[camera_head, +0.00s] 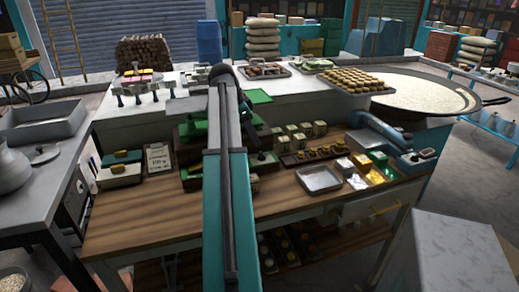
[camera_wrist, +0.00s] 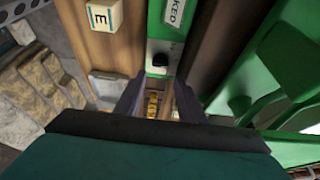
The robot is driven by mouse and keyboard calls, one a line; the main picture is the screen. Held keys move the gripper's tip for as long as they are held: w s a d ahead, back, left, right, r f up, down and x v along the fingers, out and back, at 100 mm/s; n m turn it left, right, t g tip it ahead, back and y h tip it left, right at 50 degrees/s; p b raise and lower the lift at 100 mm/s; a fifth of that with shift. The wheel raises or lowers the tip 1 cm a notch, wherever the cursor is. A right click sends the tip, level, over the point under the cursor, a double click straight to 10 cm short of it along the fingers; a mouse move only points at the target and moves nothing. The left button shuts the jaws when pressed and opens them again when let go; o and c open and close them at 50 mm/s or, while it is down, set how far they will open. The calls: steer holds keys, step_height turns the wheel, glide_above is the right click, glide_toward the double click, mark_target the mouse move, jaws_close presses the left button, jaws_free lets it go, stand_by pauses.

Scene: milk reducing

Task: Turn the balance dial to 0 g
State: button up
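In the wrist view my gripper (camera_wrist: 158,92) has its two dark fingers apart, with nothing held between them. A small black knob (camera_wrist: 159,61) on a narrow green panel (camera_wrist: 157,46) shows just beyond the fingertips, apart from them as far as I can tell. I cannot tell whether this knob is the balance dial, and no gram marking is readable. A white label ending in "KED" (camera_wrist: 175,12) is above it. In the head view my arm hides part of the green equipment (camera_head: 196,128) on the wooden workbench (camera_head: 150,212); no dial is readable there.
A pale block marked "E" (camera_wrist: 103,15) lies left of the panel. A large green part (camera_wrist: 280,60) is close on the right. On the bench are a metal tray (camera_head: 320,179), small boxes (camera_head: 300,132) and a clipboard (camera_head: 158,158). The bench front is mostly clear.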

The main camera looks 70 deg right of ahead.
mark_target(262, 153)
steer(key=shift+p+x, duration=0.6)
steer(key=shift+x, duration=3.15)
steer(key=shift+c, duration=0.4)
steer(key=shift+r, duration=0.1)
steer(key=c, duration=0.7)
